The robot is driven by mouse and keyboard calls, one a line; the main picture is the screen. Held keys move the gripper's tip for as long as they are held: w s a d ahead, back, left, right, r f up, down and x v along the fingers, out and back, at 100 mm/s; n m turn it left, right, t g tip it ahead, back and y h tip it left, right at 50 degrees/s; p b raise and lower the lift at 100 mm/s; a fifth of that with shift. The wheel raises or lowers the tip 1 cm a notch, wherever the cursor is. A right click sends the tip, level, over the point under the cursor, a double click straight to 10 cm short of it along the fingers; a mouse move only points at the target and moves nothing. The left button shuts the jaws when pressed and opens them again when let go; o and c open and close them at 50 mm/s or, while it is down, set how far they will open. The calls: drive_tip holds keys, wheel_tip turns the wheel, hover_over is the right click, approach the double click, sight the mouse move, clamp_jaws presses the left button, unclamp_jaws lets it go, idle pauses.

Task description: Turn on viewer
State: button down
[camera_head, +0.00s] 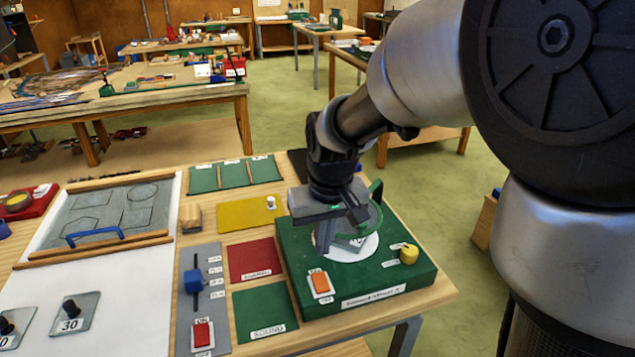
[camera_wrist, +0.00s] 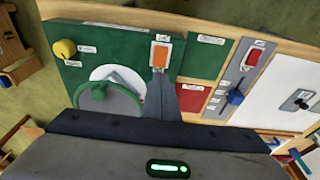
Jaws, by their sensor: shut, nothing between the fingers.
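The viewer appears to be a green box (camera_head: 391,279) at the right front of the bench, with a label along its front edge. On its top are an orange rocker switch (camera_head: 320,283), a yellow knob (camera_head: 409,254) and a white disc (camera_head: 365,250) with a green ring beside my gripper. My gripper (camera_head: 324,249) is shut and empty, pointing down over the box, behind the switch. In the wrist view, my gripper's tips (camera_wrist: 160,74) lie just below the orange switch (camera_wrist: 161,54). I cannot tell whether they touch. The gripper partly hides the disc.
Left of the box are red (camera_head: 254,260) and green panels, and a grey plate with a blue slider (camera_head: 194,281) and a red switch (camera_head: 202,335). Other benches stand behind.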

sight(319, 279)
drive_tip(key=f, duration=0.3)
drive_tip(key=w+f, duration=0.1)
drive_tip(key=f, duration=0.2)
drive_tip(key=w+f, duration=0.1)
drive_tip(key=f, duration=0.3)
drive_tip(key=shift+a, duration=0.25)
drive_tip(key=shift+w+g+p, duration=0.1)
drive_tip(key=shift+g+p, duration=0.3)
drive_tip(key=shift+p, duration=0.05)
drive_tip(key=shift+f, duration=0.25)
drive_tip(key=shift+s+b, duration=0.2)
drive_tip(key=shift+b, duration=0.1)
drive_tip(key=shift+s+d, duration=0.2)
drive_tip(key=shift+s, duration=0.55)
